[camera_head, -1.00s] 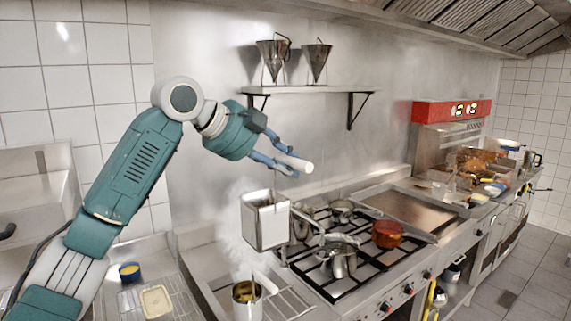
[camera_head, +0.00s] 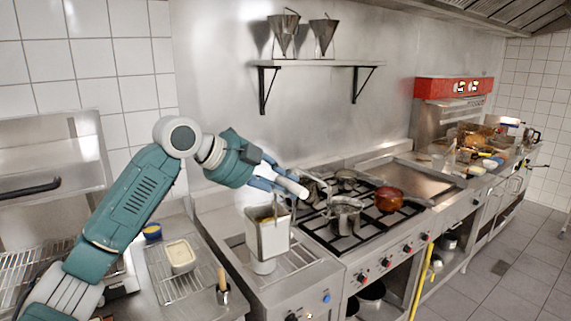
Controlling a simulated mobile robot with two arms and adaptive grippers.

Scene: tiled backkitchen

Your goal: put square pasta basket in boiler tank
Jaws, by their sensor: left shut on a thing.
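My left gripper (camera_head: 283,186) is shut on the pale handle (camera_head: 296,188) of the square pasta basket (camera_head: 267,238). The basket is a light metal box, hanging upright below the gripper. It is over the boiler tank (camera_head: 237,243), the steel unit left of the stove. I cannot tell whether the basket's bottom touches anything. My right gripper is not in view.
The stove (camera_head: 325,236) holds several pans, including a red-brown pot (camera_head: 388,199). A wall shelf (camera_head: 318,63) with two cone strainers is above. On the left counter stand a cream tub (camera_head: 180,256) and a small metal cup (camera_head: 223,294) with a wooden handle in it.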

